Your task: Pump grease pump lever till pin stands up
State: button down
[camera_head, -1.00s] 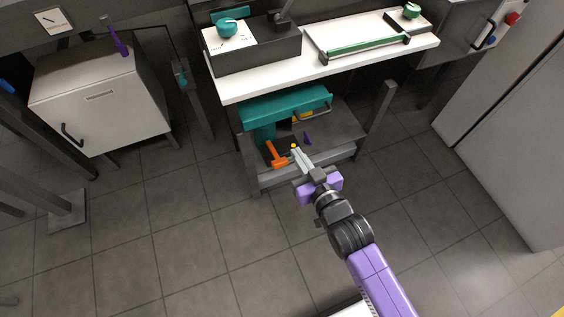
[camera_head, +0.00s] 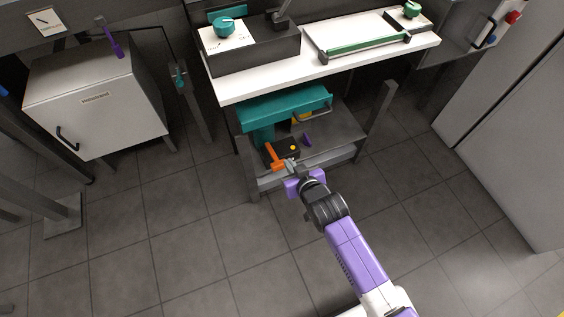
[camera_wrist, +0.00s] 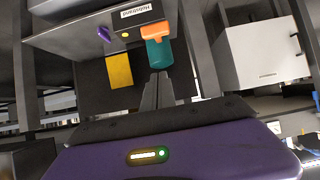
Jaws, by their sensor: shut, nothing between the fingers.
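An orange lever (camera_head: 273,155) sits low under the white workbench, beside a teal body (camera_head: 265,135). In the wrist view, the orange lever (camera_wrist: 158,33) shows at the top end of a teal cylinder (camera_wrist: 159,54). A small yellow knob (camera_head: 293,148) and a purple piece (camera_head: 307,139) are to its right; I cannot tell which part is the pin. My gripper (camera_head: 288,165) is shut and empty, its tips close beside the lower end of the lever. In the wrist view, my gripper (camera_wrist: 158,76) points at the teal cylinder from below; contact is unclear.
A lower rail (camera_head: 330,157) and bench legs (camera_head: 383,105) frame the space. A grey cabinet (camera_head: 95,115) stands left. The floor in front is clear.

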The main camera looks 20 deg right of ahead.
jog(key=b, duration=0.3)
send_over(282, 168)
jog(key=w, duration=0.1)
jog(key=f, duration=0.5)
jog(key=shift+w+f, duration=0.2)
jog(key=shift+f, duration=0.1)
jog(key=shift+s+f+b, duration=0.2)
jog(key=shift+s+f, duration=0.05)
jog(key=shift+f, duration=0.25)
jog(key=shift+s+f+b, duration=0.2)
jog(key=shift+s+f, duration=0.05)
jog(key=shift+f, duration=0.25)
jog(key=shift+s+f, duration=0.2)
jog(key=shift+f, duration=0.3)
